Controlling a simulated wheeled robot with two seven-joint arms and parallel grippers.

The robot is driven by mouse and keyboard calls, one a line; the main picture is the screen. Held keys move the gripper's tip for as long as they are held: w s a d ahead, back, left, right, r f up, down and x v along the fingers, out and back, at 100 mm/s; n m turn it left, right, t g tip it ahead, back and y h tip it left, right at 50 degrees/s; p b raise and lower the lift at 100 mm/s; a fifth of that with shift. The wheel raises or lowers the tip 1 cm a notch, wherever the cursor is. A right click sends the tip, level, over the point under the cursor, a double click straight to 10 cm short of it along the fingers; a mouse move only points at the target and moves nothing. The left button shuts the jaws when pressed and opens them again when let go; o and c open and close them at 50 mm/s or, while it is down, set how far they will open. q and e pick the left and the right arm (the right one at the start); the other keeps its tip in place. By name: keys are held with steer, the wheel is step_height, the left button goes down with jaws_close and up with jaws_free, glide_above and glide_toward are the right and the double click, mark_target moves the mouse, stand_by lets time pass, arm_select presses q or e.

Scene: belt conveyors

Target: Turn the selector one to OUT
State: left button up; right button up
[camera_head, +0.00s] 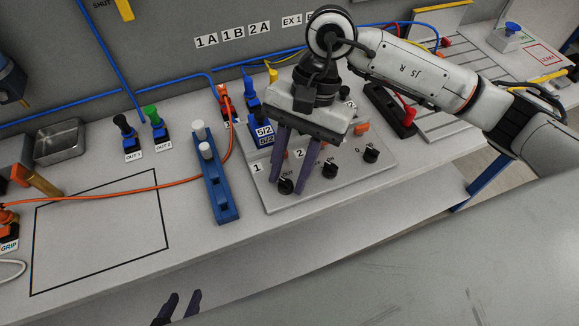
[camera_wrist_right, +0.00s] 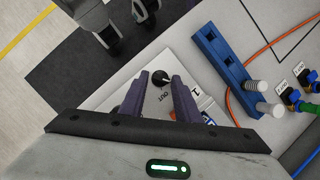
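Selector one (camera_head: 286,187) is a small black round knob on the front left of a light grey panel (camera_head: 268,200), by the labels "1" and "OUT". My right gripper (camera_head: 287,192) points down over it, with its purple fingers apart, one on each side of the knob. In the right wrist view the knob (camera_wrist_right: 160,78) shows between the two open fingertips (camera_wrist_right: 161,78); contact cannot be told. Where the knob points is too small to tell. My left gripper (camera_head: 186,293) is at the bottom edge, its fingertips apart and empty.
Two more black knobs, one (camera_head: 330,170) close to my right finger and one (camera_head: 371,155) further right, sit on the panel. A blue block with white pegs (camera_head: 219,190) stands left of it. An orange cable (camera_head: 120,192) crosses the bench.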

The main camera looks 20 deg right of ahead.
arm_select(q)
steer(key=shift+w+r, duration=0.1)
steer(key=shift+w, duration=0.1)
arm_select(e)
steer(key=shift+f, duration=0.1)
steer(key=c, duration=0.7)
